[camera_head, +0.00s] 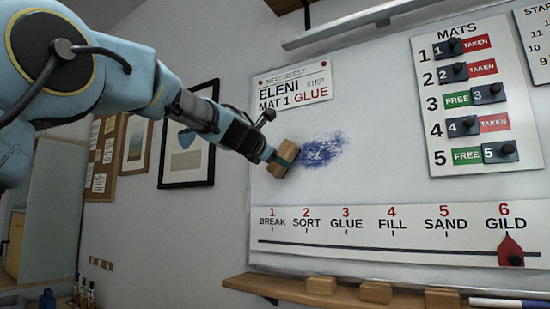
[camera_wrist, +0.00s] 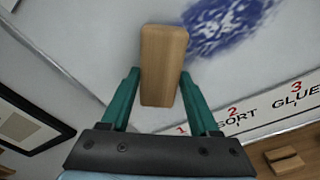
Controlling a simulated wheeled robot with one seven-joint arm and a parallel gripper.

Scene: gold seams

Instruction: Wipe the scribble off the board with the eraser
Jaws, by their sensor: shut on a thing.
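The blue scribble (camera_head: 322,150) is on the white board (camera_head: 375,110), left of its middle. It also shows at the top of the wrist view (camera_wrist: 228,22). My gripper (camera_head: 284,158) is shut on the eraser (camera_head: 276,165), a tan wooden-looking block. In the wrist view the eraser (camera_wrist: 163,62) sits between the two green fingers of my gripper (camera_wrist: 160,95). The eraser is at the board, just left of the scribble. I cannot tell whether it touches the board surface. The eraser's face toward the board is hidden.
A step strip (camera_head: 400,235) with a red marker (camera_head: 511,250) lies below the scribble. A name card (camera_head: 292,85) is above left, a mats panel (camera_head: 475,98) to the right. A wooden ledge (camera_head: 255,285) below holds several blocks (camera_head: 376,292). Framed pictures (camera_head: 187,150) hang left.

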